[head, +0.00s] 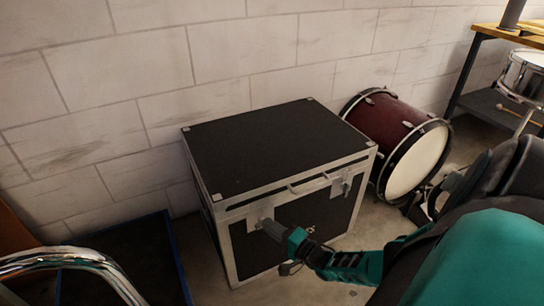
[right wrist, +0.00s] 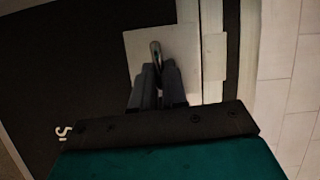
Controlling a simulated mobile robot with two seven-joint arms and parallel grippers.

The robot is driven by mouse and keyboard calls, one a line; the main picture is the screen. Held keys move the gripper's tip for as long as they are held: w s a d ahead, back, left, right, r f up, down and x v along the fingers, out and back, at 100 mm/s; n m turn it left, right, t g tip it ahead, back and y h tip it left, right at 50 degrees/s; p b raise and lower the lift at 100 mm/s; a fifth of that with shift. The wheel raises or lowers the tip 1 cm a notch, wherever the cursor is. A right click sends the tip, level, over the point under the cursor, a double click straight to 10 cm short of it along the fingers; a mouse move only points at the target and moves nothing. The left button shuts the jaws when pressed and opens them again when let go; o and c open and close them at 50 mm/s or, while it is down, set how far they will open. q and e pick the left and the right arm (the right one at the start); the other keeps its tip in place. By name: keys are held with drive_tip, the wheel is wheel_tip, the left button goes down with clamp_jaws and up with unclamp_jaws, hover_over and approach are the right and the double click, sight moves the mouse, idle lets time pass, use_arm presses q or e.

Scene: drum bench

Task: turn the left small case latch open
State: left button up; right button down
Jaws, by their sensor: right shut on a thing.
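A black case (head: 275,145) with silver metal edges stands on the floor against the wall, its lid down. In the right wrist view the latch plate (right wrist: 185,62) is pale metal, and my right gripper (right wrist: 158,75) is shut on the latch's small metal ring (right wrist: 155,50). The right latch (head: 341,187) is free. My left gripper is not in view.
A dark red bass drum (head: 395,143) lies right of the case. A dark blue-edged platform (head: 165,262) and a chrome tube (head: 85,258) are at the lower left. A wooden-topped bench with a snare drum (head: 527,77) stands at the right. A handle (head: 308,184) sits between the latches.

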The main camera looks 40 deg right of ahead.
drive_tip(key=c, duration=1.2)
unclamp_jaws()
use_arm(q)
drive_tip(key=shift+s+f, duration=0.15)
use_arm(e)
drive_tip(key=shift+o, duration=0.2)
use_arm(q)
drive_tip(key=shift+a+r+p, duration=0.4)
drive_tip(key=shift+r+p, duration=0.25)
drive_tip(key=shift+p, duration=0.55)
use_arm(e)
drive_tip(key=s+d, duration=0.1)
drive_tip(key=s, duration=1.1)
drive_tip(key=shift+s+r, duration=0.15)
drive_tip(key=shift+s, duration=0.25)
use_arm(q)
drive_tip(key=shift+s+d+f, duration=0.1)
use_arm(e)
drive_tip(key=shift+s, duration=0.1)
